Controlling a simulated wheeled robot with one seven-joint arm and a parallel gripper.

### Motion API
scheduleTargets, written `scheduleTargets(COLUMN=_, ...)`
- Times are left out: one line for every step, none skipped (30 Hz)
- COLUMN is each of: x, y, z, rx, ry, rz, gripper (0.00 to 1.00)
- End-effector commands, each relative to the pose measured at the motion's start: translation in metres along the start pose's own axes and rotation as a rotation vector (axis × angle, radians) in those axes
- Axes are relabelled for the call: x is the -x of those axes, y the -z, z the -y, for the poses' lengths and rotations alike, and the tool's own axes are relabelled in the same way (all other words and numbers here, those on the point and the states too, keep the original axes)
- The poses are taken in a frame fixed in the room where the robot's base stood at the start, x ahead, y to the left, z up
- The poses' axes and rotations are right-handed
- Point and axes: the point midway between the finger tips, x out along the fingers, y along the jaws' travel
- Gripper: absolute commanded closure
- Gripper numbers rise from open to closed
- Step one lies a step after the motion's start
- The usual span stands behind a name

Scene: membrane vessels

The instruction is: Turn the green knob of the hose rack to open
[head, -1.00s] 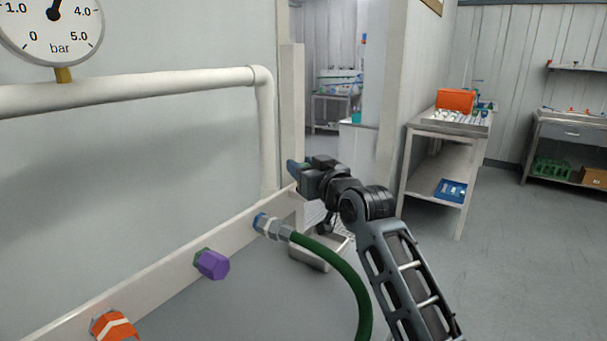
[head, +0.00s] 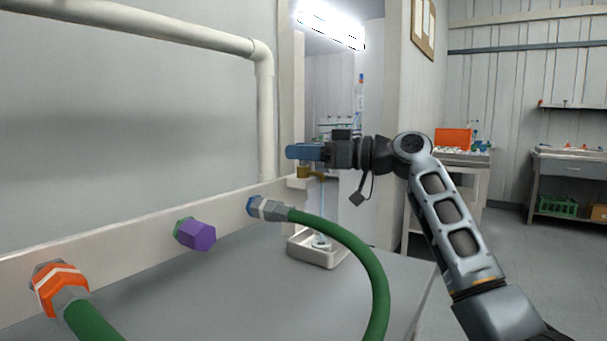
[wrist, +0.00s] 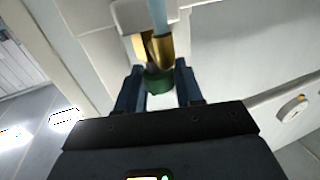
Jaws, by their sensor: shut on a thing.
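The green knob (wrist: 158,83) sits between the two blue fingers of my gripper (wrist: 158,80) in the wrist view, on a brass valve body (wrist: 160,48). My gripper is shut on the knob. In the head view my gripper (head: 296,152) reaches left at the far end of the white hose rack rail (head: 125,238). The brass valve (head: 305,172) shows just under the fingers, with a pale blue tube (head: 322,200) hanging below. The green knob is hidden by the fingers there.
A metal tray (head: 318,254) stands below the valve on a grey surface. Along the rail are a hose coupling (head: 268,208) with a green hose (head: 360,260), a purple cap (head: 196,235) and an orange-striped coupling (head: 58,288). A white pipe (head: 266,120) runs down behind.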

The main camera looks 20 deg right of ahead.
Motion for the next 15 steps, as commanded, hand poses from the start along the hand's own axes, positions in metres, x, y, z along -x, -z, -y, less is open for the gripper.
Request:
scheduleTargets(x=-0.0008, y=-0.0042, z=-0.001, rx=-0.002, ry=0.045, rz=0.0, gripper=0.94)
scheduleTargets(x=-0.0011, y=-0.0039, z=-0.0008, rx=-0.004, ry=0.075, rz=0.0, gripper=0.94)
scheduleTargets(x=-0.0013, y=-0.0029, z=-0.0006, rx=-0.004, ry=0.113, rz=0.0, gripper=0.94)
scheduleTargets(x=-0.0011, y=-0.0025, z=-0.0008, rx=-0.004, ry=0.141, rz=0.0, gripper=0.94)
scheduleTargets(x=-0.0012, y=-0.0017, z=-0.0007, rx=-0.004, ry=0.17, rz=-0.001, gripper=0.94)
scheduleTargets(x=-0.0012, y=-0.0009, z=-0.0006, rx=-0.005, ry=0.206, rz=-0.001, gripper=0.94)
scheduleTargets(x=-0.0016, y=-0.0006, z=-0.0003, rx=-0.005, ry=0.232, rz=0.0, gripper=0.94)
scheduleTargets(x=-0.0014, y=-0.0003, z=-0.0005, rx=-0.005, ry=0.255, rz=-0.001, gripper=0.95)
scheduleTargets(x=-0.0012, y=0.0004, z=-0.0005, rx=-0.006, ry=0.286, rz=-0.001, gripper=0.95)
scheduleTargets(x=-0.0013, y=0.0002, z=-0.0005, rx=-0.005, ry=0.307, rz=-0.001, gripper=0.94)
scheduleTargets(x=-0.0013, y=0.0009, z=-0.0003, rx=-0.005, ry=0.328, rz=-0.001, gripper=0.94)
scheduleTargets(x=-0.0014, y=0.0008, z=0.0, rx=-0.005, ry=0.354, rz=-0.001, gripper=0.94)
scheduleTargets(x=-0.0014, y=0.0009, z=0.0001, rx=-0.006, ry=0.372, rz=-0.001, gripper=0.94)
scheduleTargets(x=-0.0012, y=0.0012, z=-0.0002, rx=-0.005, ry=0.388, rz=-0.001, gripper=0.94)
scheduleTargets(x=-0.001, y=0.0007, z=-0.0002, rx=-0.006, ry=0.409, rz=0.0, gripper=0.94)
